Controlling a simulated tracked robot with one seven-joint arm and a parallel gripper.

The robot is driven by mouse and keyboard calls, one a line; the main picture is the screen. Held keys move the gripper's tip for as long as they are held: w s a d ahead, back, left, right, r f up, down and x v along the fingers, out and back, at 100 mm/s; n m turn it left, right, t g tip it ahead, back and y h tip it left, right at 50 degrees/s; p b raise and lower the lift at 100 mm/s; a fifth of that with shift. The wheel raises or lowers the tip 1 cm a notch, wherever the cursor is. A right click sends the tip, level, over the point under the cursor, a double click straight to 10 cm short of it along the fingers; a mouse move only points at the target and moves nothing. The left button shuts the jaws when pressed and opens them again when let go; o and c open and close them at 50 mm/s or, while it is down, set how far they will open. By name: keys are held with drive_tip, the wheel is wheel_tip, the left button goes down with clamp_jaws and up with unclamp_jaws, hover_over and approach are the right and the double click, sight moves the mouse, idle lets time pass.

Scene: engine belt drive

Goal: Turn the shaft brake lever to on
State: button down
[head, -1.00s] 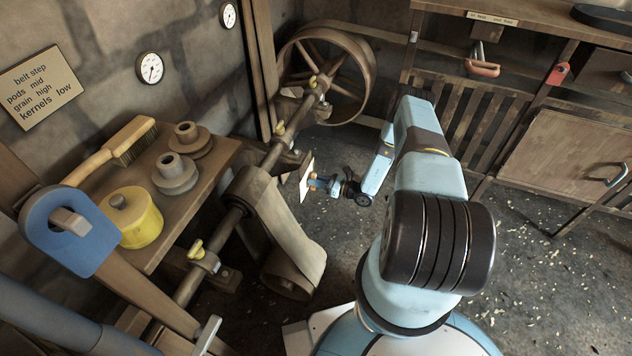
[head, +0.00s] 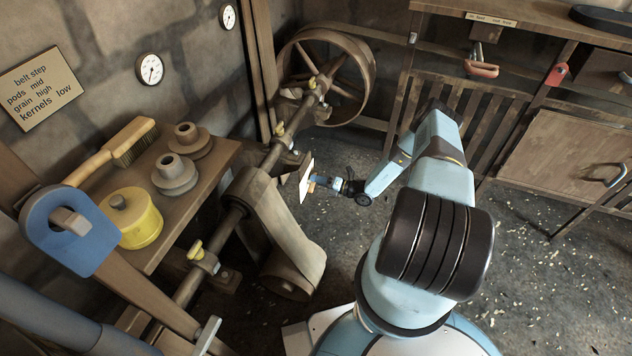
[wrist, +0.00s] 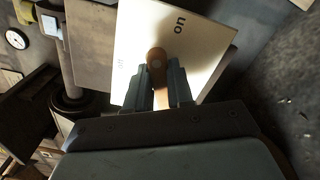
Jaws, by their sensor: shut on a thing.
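The shaft brake lever (wrist: 157,62) is an orange-brown handle in front of a pale plate (wrist: 195,52), upper middle of the wrist view. Dark "on" lettering sits at the plate's upper right, and a faint second mark is at its left. My gripper (wrist: 155,88) has one finger on each side of the lever and is shut on it. The fingers hide part of the handle. In the head view the plate (head: 306,178) is edge-on beside the shaft, with my gripper (head: 318,181) at its right side. The head view does not show the lever's angle clearly.
The long shaft (head: 233,220) with yellow-topped fittings runs behind the plate to a large spoked wheel (head: 345,75). A wide belt (head: 285,235) hangs in front. A shelf at left holds a brush (head: 115,150) and a yellow pot (head: 135,217). Open floor lies right of my arm.

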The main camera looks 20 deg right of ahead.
drive_tip(key=m, duration=0.2)
drive_tip(key=f+m, duration=0.1)
drive_tip(key=m, duration=0.2)
drive_tip(key=shift+d, duration=0.15)
drive_tip(key=shift+s+m, duration=0.1)
drive_tip(key=shift+m, duration=0.2)
idle(0.3)
drive_tip(key=c, duration=1)
unclamp_jaws()
drive_tip(key=v, duration=1.3)
drive_tip(key=shift+d, duration=0.25)
drive_tip(key=shift+s, duration=0.15)
